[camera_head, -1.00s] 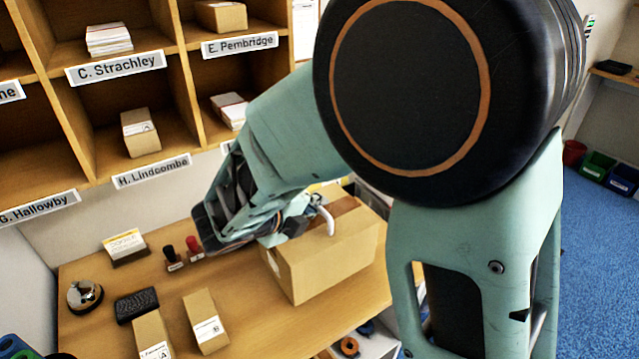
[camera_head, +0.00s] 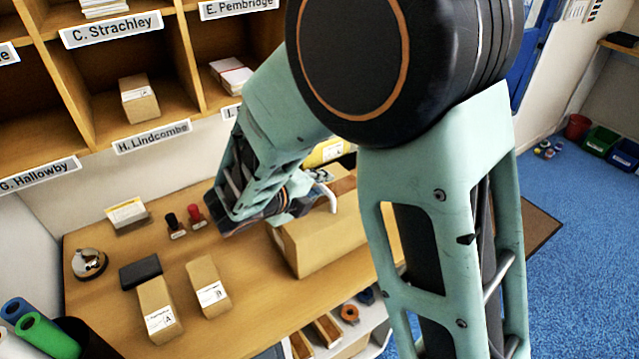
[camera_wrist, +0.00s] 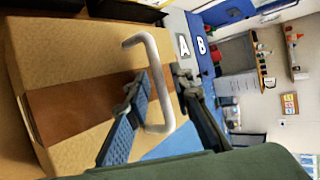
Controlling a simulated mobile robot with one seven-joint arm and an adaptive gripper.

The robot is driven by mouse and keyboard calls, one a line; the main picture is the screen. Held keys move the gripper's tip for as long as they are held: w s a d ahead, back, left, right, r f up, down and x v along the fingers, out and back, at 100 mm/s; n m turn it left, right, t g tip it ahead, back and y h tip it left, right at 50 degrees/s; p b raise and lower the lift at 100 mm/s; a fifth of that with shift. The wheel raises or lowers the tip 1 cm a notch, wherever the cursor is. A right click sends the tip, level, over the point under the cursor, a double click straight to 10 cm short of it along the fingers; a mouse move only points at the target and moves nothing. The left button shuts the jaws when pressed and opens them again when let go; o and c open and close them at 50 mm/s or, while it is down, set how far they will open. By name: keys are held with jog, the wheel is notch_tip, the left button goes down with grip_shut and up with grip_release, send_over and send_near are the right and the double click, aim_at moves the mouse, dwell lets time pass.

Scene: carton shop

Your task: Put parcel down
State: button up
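The parcel is a large cardboard box (camera_head: 335,240) with a brown tape band and a pale bar handle on top. It rests on the right part of the wooden bench (camera_head: 245,305). In the wrist view the box (camera_wrist: 70,60) fills the left side, and its handle (camera_wrist: 158,75) stands up from the tape. My gripper (camera_wrist: 165,80) is at the handle. Its two fingers are apart, with the handle bar between them and a gap showing on the right finger's side. In the head view my arm hides the fingertips and part of the box.
Two small cartons (camera_head: 160,308) (camera_head: 208,285), a dark block (camera_head: 140,271), a bell (camera_head: 88,263), stamps (camera_head: 196,214) and a card stand (camera_head: 127,214) are on the bench. Labelled pigeonholes (camera_head: 150,60) rise behind. Open blue floor (camera_head: 575,230) lies at right.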

jog(key=shift+r, duration=0.25)
jog(key=v, duration=1.2)
jog(key=shift+f, duration=0.1)
